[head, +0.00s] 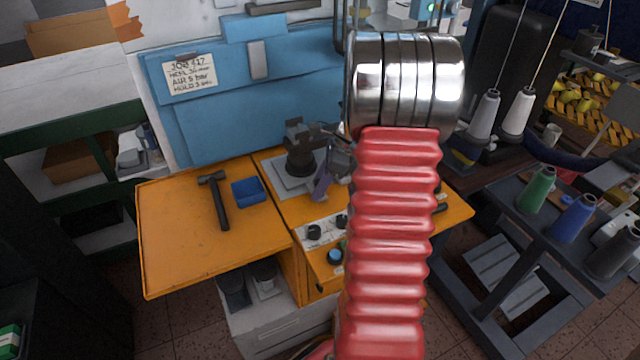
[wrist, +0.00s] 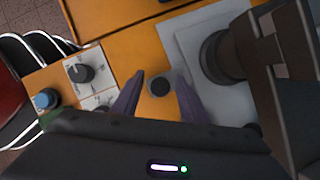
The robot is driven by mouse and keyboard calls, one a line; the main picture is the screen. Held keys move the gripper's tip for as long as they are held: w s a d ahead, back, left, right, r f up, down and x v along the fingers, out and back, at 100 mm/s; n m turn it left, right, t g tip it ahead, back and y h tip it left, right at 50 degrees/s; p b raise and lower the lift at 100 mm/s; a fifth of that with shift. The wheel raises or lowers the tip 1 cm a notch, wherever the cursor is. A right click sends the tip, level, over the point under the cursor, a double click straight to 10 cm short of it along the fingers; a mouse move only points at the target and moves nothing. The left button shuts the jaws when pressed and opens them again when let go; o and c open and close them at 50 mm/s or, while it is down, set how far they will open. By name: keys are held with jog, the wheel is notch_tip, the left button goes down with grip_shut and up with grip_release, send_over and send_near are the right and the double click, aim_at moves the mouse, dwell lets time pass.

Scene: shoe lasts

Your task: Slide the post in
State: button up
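A dark upright post-like fixture (head: 300,155) with a round base and a blocky top stands on a pale grey plate on the orange bench. In the wrist view its round base (wrist: 216,58) and its large, close upper part (wrist: 282,75) are at the right. My gripper (wrist: 157,98) is open, its two purple fingers apart with nothing held between them. In the head view my red arm hides much of the gripper.
A hammer (head: 215,197) and a blue tray (head: 249,191) lie on the bench left of the fixture. A control panel with knobs (head: 314,232) is at the front. A blue machine housing (head: 245,105) stands behind. The bench's left part is mostly clear.

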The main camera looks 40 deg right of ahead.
jog(key=shift+c, duration=0.2)
grip_shut()
dwell(0.3)
